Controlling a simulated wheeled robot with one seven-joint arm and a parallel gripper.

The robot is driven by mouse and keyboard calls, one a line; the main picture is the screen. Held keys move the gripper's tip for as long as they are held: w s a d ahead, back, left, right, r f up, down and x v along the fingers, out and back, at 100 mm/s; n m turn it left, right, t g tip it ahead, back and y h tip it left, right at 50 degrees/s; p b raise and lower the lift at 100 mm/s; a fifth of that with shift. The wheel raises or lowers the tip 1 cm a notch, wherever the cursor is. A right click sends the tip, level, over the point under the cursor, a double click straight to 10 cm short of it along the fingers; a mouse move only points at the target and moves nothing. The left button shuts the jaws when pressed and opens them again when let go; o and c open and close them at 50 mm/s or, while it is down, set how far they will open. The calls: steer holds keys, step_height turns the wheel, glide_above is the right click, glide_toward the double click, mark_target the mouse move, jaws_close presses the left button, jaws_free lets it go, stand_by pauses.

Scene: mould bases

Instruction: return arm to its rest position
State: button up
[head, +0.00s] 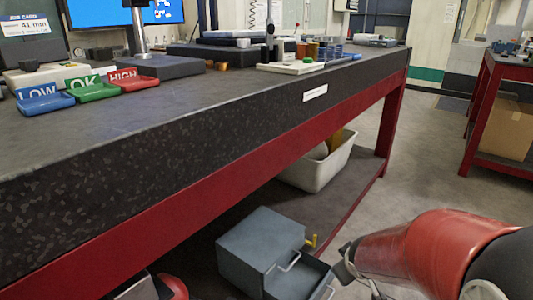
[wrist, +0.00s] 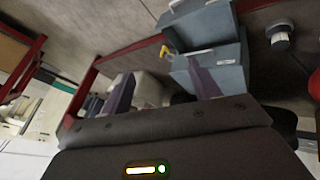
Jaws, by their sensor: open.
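My arm comes in from the lower right in the head view, red and black. My gripper (head: 346,264) is at its left end, partly cut off from clear view, close to a grey-blue metal box with a pulled-out drawer. In the wrist view my gripper (wrist: 162,86) shows two dark fingers set well apart, with nothing held between them. The grey-blue box (head: 258,240) sits on the lower shelf, and its open drawer (head: 300,280) has a pale handle. The box also shows in the wrist view (wrist: 198,28), beyond the fingers.
A granite-topped bench (head: 200,115) with a red frame runs along the left. Blue, green and red trays labelled LOW (head: 45,102), OK (head: 90,91) and HIGH (head: 132,81) stand on it. A white bin (head: 318,172) is on the lower shelf. Floor (head: 425,160) is clear at right.

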steer(key=s+a+r+m, duration=0.2)
steer(key=s+r, duration=0.4)
steer(key=s, duration=0.3)
steer(key=s+a+r+m+g+y, duration=0.1)
steer(key=s+a+r+m, duration=0.2)
steer(key=s+r, duration=0.4)
steer(key=s+m, duration=0.1)
steer(key=s, duration=0.1)
steer(key=shift+s+a+p, duration=0.2)
steer(key=shift+s+p, duration=0.1)
steer(key=shift+p, duration=0.05)
